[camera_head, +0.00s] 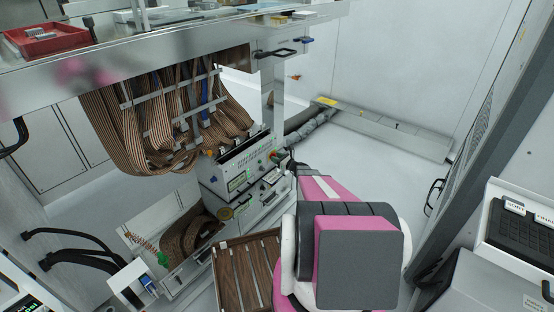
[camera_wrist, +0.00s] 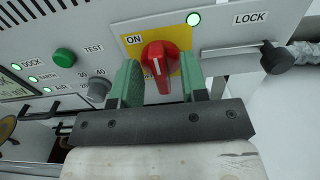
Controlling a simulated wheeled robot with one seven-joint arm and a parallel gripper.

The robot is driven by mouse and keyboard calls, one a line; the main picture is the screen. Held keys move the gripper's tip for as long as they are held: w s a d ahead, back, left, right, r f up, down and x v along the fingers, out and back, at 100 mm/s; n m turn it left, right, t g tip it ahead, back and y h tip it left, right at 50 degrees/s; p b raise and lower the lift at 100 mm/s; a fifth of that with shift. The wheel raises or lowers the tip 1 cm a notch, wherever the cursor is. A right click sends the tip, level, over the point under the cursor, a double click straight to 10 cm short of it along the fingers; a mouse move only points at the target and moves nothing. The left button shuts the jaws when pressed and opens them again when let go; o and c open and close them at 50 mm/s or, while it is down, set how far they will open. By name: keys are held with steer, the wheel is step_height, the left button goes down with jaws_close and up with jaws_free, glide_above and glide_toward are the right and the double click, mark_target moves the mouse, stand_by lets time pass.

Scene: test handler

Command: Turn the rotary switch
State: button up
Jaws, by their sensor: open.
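The red rotary switch (camera_wrist: 163,68) sits on a yellow plate (camera_wrist: 187,72) with an "ON" label at its upper left. My gripper (camera_wrist: 160,66) is open, with one green finger on each side of the switch. In the head view my pink arm reaches toward the device panel (camera_head: 245,162), and the gripper cannot be made out clearly there.
A green TEST button (camera_wrist: 64,57) and a small grey dial (camera_wrist: 98,88) are left of the switch. A black LOCK knob (camera_wrist: 276,58) is at the right. Thick cable bundles (camera_head: 150,130) hang under the bench (camera_head: 190,55). Open floor (camera_head: 345,150) lies beyond the device.

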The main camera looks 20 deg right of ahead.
steer(key=shift+c, duration=0.3)
jaws_close()
steer(key=shift+n, duration=0.3)
steer(key=n, duration=1.7)
steer(key=shift+s+a+f, duration=0.2)
steer(key=shift+s+f, duration=0.05)
steer(key=shift+f, duration=0.1)
steer(key=shift+n, duration=0.3)
